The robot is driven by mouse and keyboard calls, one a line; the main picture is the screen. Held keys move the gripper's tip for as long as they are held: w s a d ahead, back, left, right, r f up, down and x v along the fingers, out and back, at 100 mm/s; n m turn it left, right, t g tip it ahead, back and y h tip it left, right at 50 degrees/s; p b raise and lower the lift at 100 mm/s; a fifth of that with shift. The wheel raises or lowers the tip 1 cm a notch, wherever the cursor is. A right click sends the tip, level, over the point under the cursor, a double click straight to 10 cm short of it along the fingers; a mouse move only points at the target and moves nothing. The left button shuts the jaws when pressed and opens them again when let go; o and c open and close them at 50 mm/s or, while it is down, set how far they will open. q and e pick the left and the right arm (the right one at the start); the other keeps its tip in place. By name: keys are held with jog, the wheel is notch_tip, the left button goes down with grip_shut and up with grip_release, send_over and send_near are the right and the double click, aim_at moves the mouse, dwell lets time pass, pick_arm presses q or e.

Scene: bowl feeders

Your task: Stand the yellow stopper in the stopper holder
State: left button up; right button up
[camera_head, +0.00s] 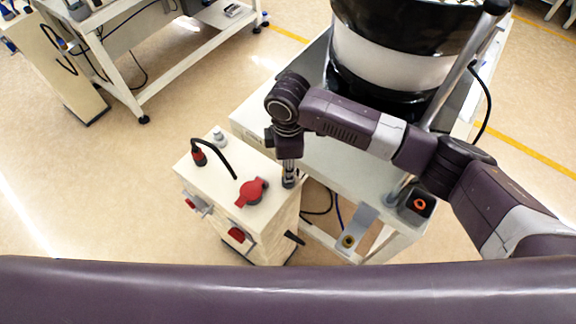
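My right arm comes in from the right and bends down over a cream control box (262,216). My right gripper (289,181) points down at the box's back right top corner. Its fingers are too small to tell open from shut or whether they hold anything. I cannot make out a yellow stopper or a stopper holder for certain. A small yellowish ring (348,241) shows on a grey bracket at the near edge of the feeder table. My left gripper is not in view.
The box carries a red rotary handle (252,191), a red-and-black plug with cable (199,155) and a grey knob (219,139). A large bowl feeder (385,55) stands on the white table (248,122). A black box with an orange ring (418,205) sits at the right.

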jog(key=shift+f+b, duration=0.3)
jog(key=shift+f, duration=0.85)
dwell(0.4)
jog(key=o, duration=1)
jog(key=shift+o, duration=1)
notch_tip(320, 180, up, 7)
jog(key=p, duration=0.7)
jog(key=shift+r+p, duration=0.1)
jog(key=shift+p, duration=0.3)
jog(key=shift+r, duration=0.1)
notch_tip(320, 180, up, 4)
jog(key=p, duration=0.4)
